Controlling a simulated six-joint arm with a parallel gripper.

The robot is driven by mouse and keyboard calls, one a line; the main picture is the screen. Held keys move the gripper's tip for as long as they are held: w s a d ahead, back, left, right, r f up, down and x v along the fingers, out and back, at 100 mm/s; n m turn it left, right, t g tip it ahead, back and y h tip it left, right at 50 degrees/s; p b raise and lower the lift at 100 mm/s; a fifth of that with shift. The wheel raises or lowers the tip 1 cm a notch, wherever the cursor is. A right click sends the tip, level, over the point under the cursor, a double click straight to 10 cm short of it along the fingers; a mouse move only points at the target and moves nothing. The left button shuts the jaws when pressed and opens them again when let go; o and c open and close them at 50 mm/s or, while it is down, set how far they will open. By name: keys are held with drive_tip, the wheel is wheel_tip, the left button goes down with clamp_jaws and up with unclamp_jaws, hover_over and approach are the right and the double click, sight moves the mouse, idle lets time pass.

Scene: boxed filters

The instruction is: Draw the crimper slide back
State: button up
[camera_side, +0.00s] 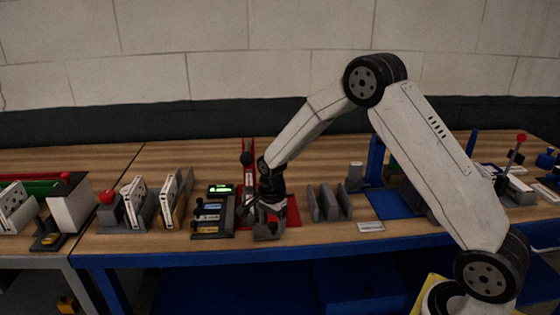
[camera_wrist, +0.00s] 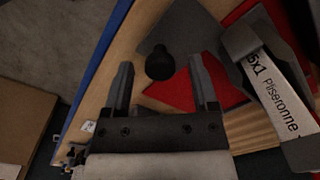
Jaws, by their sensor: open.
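The crimper has a red upright (camera_side: 248,160) and a red base, which also shows in the wrist view (camera_wrist: 186,97). A round black knob (camera_wrist: 160,66), seemingly the slide's handle, stands out over a dark grey plate (camera_wrist: 172,32) in the wrist view. My gripper (camera_side: 270,212) points down at the crimper's front. In the wrist view its two fingers (camera_wrist: 160,62) are apart, with the knob between their tips in the picture. Whether they touch it I cannot tell. A white labelled box (camera_wrist: 270,80) lies at the right of the knob. My gripper hides much of the crimper in the side view.
A control panel with a green display (camera_side: 220,189) stands close left of my gripper. A grey slotted rack (camera_side: 330,203) stands to the right. White boxes in holders (camera_side: 135,203) are further left. A blue-based press (camera_side: 392,204) stands further right.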

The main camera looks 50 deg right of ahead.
clamp_jaws()
idle(1.4)
